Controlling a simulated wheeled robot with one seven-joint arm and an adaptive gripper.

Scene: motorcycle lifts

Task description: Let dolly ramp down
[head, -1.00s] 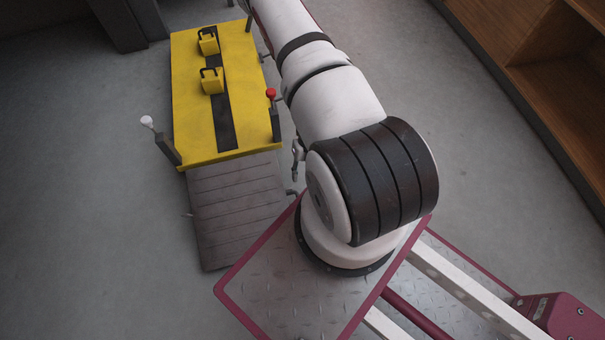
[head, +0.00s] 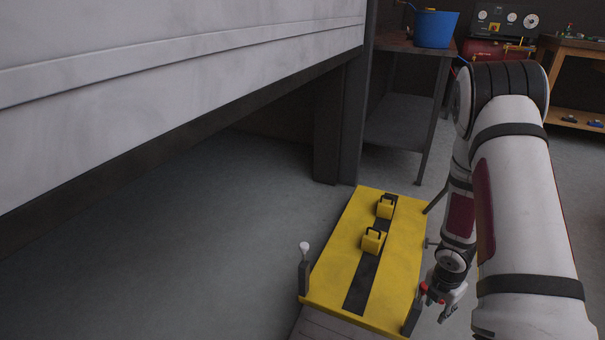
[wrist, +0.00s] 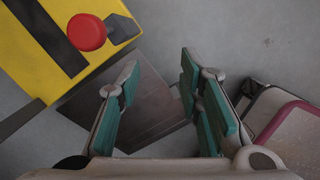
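The yellow dolly (head: 395,255) stands low on the floor, with a black centre strip and two yellow blocks on top. Its grey ramp (head: 325,326) joins the near end and is mostly cut off; it also shows in the wrist view (wrist: 150,98), where its tilt is unclear. A red-knobbed lever (head: 423,288) is at the near right corner, and its knob is upper left in the wrist view (wrist: 86,32). A white-knobbed lever (head: 304,248) is at the near left corner. My gripper (wrist: 158,68) is open and empty, beside the red knob; it hangs just right of it in the head view (head: 452,297).
A large grey-white raised structure (head: 180,80) overhangs the left, on dark posts (head: 338,130). A metal table (head: 405,105) with a blue bucket (head: 435,28) stands behind the dolly. Floor left of the dolly is clear.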

